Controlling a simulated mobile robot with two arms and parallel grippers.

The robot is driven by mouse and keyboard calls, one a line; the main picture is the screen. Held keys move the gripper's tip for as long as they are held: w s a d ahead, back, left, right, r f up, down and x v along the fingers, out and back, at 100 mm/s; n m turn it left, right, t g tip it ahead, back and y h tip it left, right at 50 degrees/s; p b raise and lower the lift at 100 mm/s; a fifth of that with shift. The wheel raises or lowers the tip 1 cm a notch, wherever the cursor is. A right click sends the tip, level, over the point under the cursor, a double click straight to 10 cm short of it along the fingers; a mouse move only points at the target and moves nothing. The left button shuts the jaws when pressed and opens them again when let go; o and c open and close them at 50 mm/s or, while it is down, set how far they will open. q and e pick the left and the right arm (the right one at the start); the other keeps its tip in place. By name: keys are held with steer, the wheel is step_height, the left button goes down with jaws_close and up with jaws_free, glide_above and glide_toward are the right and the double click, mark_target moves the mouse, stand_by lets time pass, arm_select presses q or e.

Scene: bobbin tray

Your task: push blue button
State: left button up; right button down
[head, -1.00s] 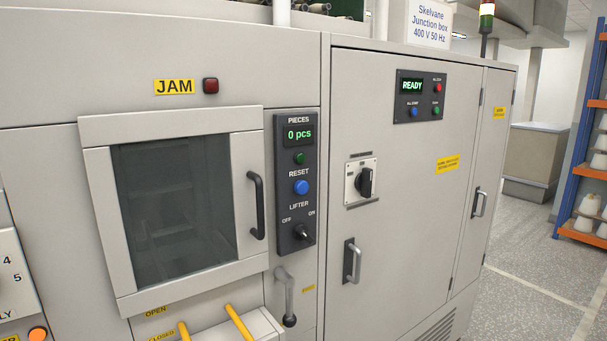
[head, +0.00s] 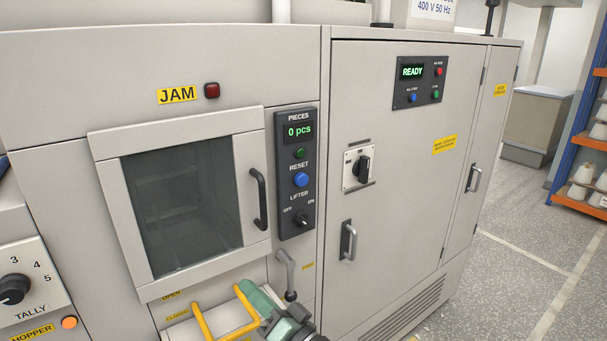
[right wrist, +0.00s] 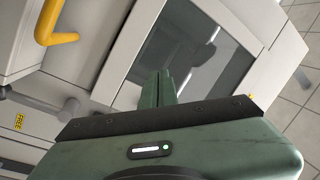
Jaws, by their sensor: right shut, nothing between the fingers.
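A round blue button (head: 300,179) labelled RESET sits on a dark vertical panel (head: 284,218), below a green button (head: 299,153) and above the LIFTER knob (head: 301,219). A second, small blue button (head: 412,98) is on the READY panel to the right. My right gripper (head: 243,288) is green and comes in at the bottom, below the dark panel and apart from both buttons. In the right wrist view its fingers (right wrist: 157,84) are together and empty, with the windowed door beyond. No blue button shows there. My left gripper is not in view.
The windowed door (head: 248,152) has a dark handle (head: 259,199) left of the panel. A grey lever (head: 286,270) and a yellow bar (head: 205,325) are close to my right gripper. The cabinet to the right has a rotary switch (head: 363,168) and a handle (head: 348,241).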

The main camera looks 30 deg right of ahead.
steer(key=w+d+r+m+t+h, duration=0.2)
steer(key=d+r+m+t+h, duration=0.2)
steer(key=d+r+m+h, duration=0.35)
steer(key=m+g+h, duration=0.4)
steer(key=m+h, duration=0.7)
steer(key=m, duration=0.3)
glide_toward(302, 180)
steer(key=s+d+r, duration=0.3)
steer(key=s+d, duration=0.2)
steer(key=s, duration=0.1)
steer(key=shift+w+d+r+m+g+h+p, duration=0.1)
steer(key=shift+w+d+m+g+h+p, duration=0.05)
steer(key=shift+d+m+g+h+p, duration=0.25)
steer(key=w+b, duration=0.3)
steer(key=w, duration=0.5)
steer(key=shift+w+a, duration=0.4)
steer(key=shift+a, duration=0.05)
steer(key=shift+w+y, duration=0.1)
steer(key=shift+y, duration=0.15)
steer(key=shift+w, duration=0.35)
